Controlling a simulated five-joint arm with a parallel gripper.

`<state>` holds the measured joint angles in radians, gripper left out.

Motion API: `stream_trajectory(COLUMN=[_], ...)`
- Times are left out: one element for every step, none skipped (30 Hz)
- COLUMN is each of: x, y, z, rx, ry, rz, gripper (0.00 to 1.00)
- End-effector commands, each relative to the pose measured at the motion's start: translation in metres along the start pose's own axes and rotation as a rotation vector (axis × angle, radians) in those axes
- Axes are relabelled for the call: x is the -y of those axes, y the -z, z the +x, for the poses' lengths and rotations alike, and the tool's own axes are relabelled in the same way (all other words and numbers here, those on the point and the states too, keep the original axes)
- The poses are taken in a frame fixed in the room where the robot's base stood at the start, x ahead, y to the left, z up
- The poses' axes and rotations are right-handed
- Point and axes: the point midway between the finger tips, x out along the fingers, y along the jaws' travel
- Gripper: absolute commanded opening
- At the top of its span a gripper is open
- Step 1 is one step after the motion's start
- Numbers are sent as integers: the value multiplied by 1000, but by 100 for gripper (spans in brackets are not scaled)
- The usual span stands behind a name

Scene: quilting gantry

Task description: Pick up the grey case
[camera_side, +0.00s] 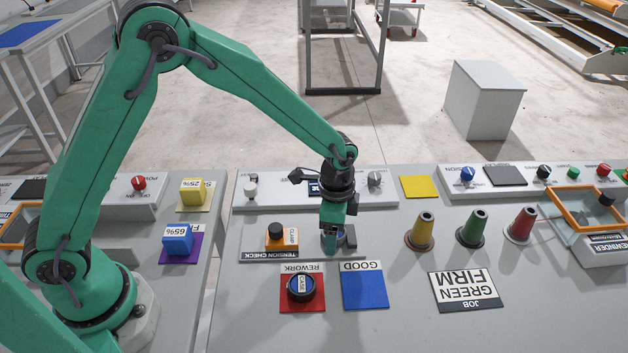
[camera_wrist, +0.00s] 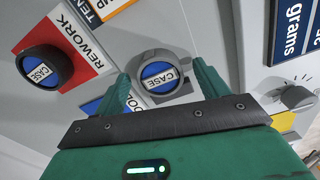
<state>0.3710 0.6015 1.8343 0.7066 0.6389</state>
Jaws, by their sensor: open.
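The grey case (camera_wrist: 178,88), a round grey puck with a blue "CASE" label on top, lies between my fingers in the wrist view. In the side view the grey case (camera_side: 351,238) is largely hidden behind my gripper (camera_side: 331,247), on the tension check station. My gripper is open and low over the station, pointing down, with one finger (camera_wrist: 118,95) and the other (camera_wrist: 205,75) on either side of the case. I cannot tell whether either finger touches it. A black case (camera_side: 301,288) with a similar label sits on the red REWORK pad (camera_side: 288,308).
The blue GOOD pad (camera_side: 364,289) is empty, in front of the station. An orange CLAMP block (camera_side: 282,240) with a black knob stands close left of my gripper.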

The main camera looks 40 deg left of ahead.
Motion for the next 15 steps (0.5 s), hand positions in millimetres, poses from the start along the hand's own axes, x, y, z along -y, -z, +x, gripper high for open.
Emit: stream_trajectory(x=[0,0,0,0,0,0,0,0,0,0,0,0,0,0,0], y=[0,0,0,0,0,0,0,0,0,0,0,0,0,0,0], z=[1,1,1,1,1,1,1,1,1,1,1,1,1,1,1], rx=[0,0,0,0,0,0,0,0,-1,-1,-1,-1,-1,-1,-1], ry=[0,0,0,0,0,0,0,0,0,0,0,0,0,0,0], rz=[0,0,0,0,0,0,0,0,0,0,0,0,0,0,0], gripper=[73,73,73,73,73,73,73,73,73,73,73,73,73,73,71])
